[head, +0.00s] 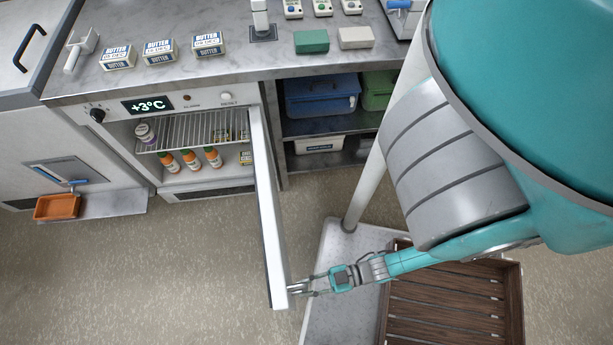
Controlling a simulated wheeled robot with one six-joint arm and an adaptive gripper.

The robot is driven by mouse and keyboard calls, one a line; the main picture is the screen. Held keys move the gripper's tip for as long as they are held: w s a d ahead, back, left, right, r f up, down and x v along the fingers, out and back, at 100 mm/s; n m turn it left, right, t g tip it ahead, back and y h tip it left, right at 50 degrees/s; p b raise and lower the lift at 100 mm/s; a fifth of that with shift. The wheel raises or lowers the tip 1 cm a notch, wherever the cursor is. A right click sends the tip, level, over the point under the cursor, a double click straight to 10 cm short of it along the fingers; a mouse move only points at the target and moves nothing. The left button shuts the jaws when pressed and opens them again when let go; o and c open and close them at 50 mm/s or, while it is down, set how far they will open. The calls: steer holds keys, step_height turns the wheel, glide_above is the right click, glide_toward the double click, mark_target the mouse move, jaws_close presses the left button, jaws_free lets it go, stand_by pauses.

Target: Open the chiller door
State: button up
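The chiller (128,133) stands under the counter, with a +3°C display on its top panel. Its white door (268,205) stands wide open, swung out from the right side and seen nearly edge-on. Inside are a wire shelf (190,132), a jar, orange bottles with green caps and small packs. My gripper (296,288) is at the outer end of the door, on its right side, touching or very close to it. The handle is not visible, and I cannot tell whether the fingers are closed on anything.
A wooden slatted crate (455,308) is on the right below my arm. Shelves right of the chiller hold a blue bin (320,96) and a green bin (378,90). Butter packs (159,52) sit on the counter. An orange tray (57,207) is at left. Floor left of the door is clear.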

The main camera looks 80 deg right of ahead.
steer(key=shift+o, duration=1)
steer(key=v, duration=1.2)
